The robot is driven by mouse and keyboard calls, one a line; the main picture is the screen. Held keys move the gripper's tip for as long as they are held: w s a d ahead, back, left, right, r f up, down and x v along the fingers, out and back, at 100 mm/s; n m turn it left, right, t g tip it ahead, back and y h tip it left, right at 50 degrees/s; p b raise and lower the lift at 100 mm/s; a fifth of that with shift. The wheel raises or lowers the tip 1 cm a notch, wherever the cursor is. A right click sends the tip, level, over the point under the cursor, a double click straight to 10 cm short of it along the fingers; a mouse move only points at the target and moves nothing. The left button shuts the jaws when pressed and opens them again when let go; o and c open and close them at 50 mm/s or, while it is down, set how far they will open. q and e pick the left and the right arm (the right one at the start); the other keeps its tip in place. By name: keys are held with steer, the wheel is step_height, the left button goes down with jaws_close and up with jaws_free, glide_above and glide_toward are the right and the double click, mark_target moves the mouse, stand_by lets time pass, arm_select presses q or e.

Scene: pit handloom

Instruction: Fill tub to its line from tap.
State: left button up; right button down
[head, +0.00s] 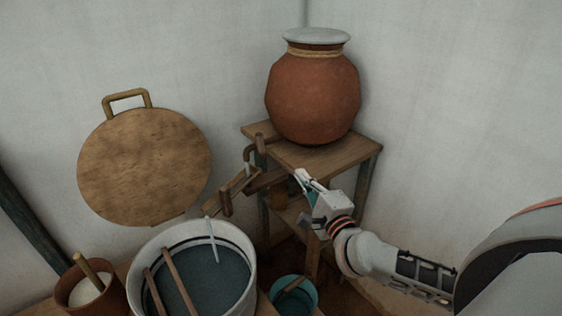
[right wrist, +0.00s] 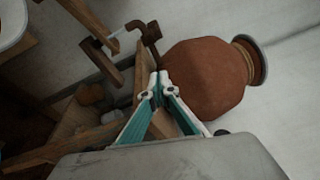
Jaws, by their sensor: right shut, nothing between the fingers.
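The white tub (head: 249,241) stands at the lower left of centre in the head view, with dark bluish liquid inside and a dark line below its rim. The liquid's level against the line is hard to tell. The brown tap (head: 259,146) is at the left edge of the wooden stand, above and right of the tub; it also shows in the right wrist view (right wrist: 138,26). My right gripper (head: 301,178) is shut and empty, in front of the stand and right of the tap. My left gripper is out of view.
A clay pot (head: 313,95) with a pale lid sits on the stand (head: 332,153). A round wooden board (head: 145,165) is against the wall.

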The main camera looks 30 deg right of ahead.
mark_target(261, 145)
steer(key=w+a+r, duration=0.1)
steer(key=w+a, duration=0.2)
steer(key=w, duration=0.8)
steer(key=shift+r, duration=0.15)
